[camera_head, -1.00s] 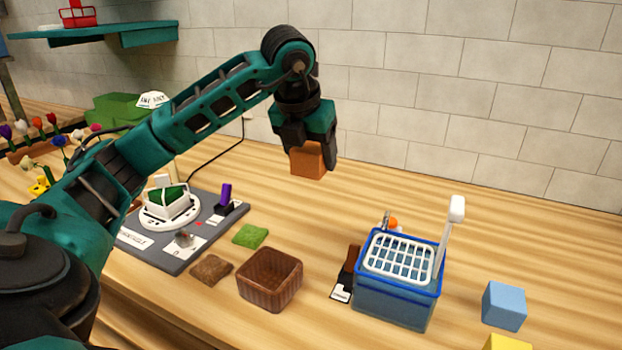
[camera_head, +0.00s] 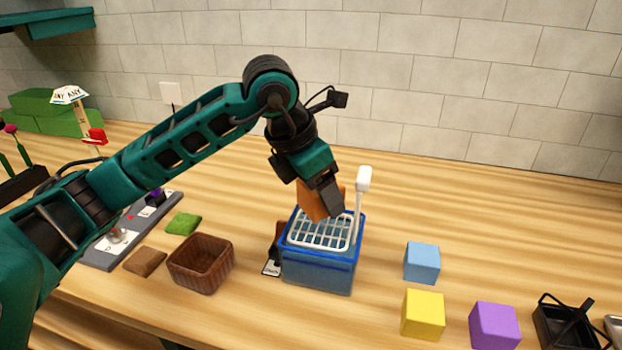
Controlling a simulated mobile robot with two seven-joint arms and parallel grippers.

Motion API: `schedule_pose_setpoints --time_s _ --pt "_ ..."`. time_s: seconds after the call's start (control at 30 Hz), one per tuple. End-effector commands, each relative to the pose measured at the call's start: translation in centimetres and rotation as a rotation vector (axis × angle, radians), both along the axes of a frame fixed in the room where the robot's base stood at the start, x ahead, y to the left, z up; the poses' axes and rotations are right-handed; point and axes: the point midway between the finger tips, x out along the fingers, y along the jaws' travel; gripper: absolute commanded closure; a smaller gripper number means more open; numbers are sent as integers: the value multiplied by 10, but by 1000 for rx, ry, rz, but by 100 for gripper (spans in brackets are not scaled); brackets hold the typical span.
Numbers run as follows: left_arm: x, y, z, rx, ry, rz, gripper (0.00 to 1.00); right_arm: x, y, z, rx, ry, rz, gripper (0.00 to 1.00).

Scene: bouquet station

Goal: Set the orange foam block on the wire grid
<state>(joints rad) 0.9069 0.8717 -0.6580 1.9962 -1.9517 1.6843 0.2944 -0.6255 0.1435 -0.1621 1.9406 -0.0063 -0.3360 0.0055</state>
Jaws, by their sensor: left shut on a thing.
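The orange foam block (camera_head: 312,203) is held by my left gripper (camera_head: 323,202), which is shut on it. The block is tilted and partly covered by the gripper's finger. It shows directly over the far part of the white wire grid (camera_head: 318,234). I cannot tell whether it touches the grid. The grid lies at the top of a blue bin (camera_head: 320,272) and has a white upright handle (camera_head: 361,190) on its right side. My right gripper is not in view.
A brown woven basket (camera_head: 200,265) stands left of the bin. Blue (camera_head: 422,262), yellow (camera_head: 423,314) and purple (camera_head: 494,325) blocks sit to the right. A black tray (camera_head: 565,325) is at the far right. The table behind the blocks is clear.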

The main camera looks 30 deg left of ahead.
Motion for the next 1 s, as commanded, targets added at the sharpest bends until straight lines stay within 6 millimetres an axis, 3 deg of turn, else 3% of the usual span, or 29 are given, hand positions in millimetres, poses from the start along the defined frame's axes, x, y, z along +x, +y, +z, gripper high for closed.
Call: schedule_pose_setpoints --time_s 0.5,1.0 --pt "0 1 -36 0 -1 3 63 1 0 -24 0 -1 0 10" --pt "0 1 -36 0 0 4 63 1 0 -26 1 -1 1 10"
